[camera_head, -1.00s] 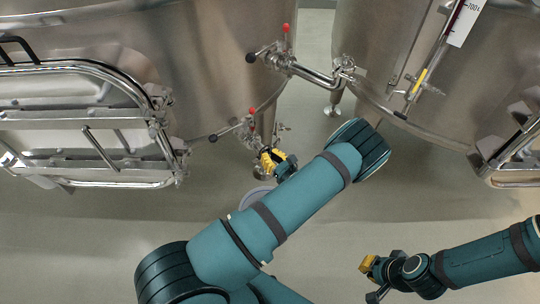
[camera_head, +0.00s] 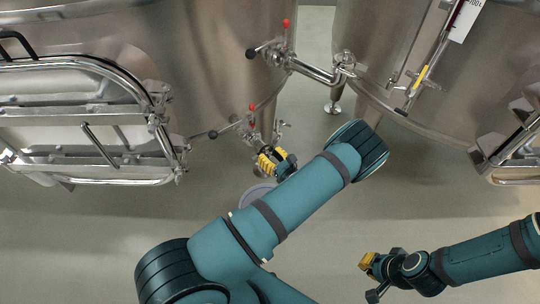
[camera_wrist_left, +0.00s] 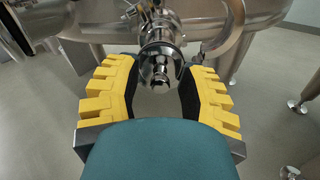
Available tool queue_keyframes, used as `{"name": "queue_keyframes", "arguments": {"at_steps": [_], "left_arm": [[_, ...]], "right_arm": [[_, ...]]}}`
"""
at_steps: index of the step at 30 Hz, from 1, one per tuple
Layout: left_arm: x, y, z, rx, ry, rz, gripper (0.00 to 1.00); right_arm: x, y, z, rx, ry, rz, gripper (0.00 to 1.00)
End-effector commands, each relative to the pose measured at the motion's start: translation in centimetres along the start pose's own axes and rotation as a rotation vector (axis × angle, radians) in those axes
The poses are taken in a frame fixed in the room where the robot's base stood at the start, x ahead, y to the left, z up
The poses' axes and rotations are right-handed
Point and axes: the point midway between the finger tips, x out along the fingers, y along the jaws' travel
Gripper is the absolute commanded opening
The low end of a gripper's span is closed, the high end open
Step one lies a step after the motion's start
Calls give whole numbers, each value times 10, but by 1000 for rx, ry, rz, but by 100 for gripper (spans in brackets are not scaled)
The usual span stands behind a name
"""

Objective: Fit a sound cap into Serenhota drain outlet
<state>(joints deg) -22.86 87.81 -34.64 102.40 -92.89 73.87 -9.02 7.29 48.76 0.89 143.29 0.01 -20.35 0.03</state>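The steel drain outlet (camera_wrist_left: 160,72) hangs under the left vat (camera_head: 200,60) and points toward my left wrist camera. In the head view the left gripper (camera_head: 274,162) is just below the red-handled drain valve (camera_head: 252,118). My right gripper (camera_head: 370,268) is low at the right, away from the vats; its fingertips are unclear. I see no loose cap.
A grey round container (camera_head: 257,194) is on the floor below the outlet, partly hidden by my left arm. A second vat (camera_head: 400,60) stands at the right, joined by a steel pipe (camera_head: 312,72). The lower floor (camera_head: 90,240) is clear.

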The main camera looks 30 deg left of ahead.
Motion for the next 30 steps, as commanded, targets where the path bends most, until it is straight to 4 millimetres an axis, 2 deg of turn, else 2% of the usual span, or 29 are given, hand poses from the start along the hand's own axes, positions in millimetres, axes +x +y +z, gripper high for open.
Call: {"name": "queue_keyframes", "arguments": {"at_steps": [4,8,15,21,24,30], "left_arm": [[-5,0,0,0,1,-1,40],[-21,-1,0,0,-1,-4,40],[-70,-1,0,0,0,-5,40],[-103,-1,0,-1,0,-3,40],[-113,0,0,-1,-1,-1,40],[-120,0,0,0,0,0,40]], "right_arm": [[0,0,0,0,0,0,0],[0,0,0,0,0,0,0],[0,0,0,0,0,0,0],[0,0,0,0,0,0,0],[0,0,0,0,0,0,0],[0,0,0,0,0,0,0]]}}
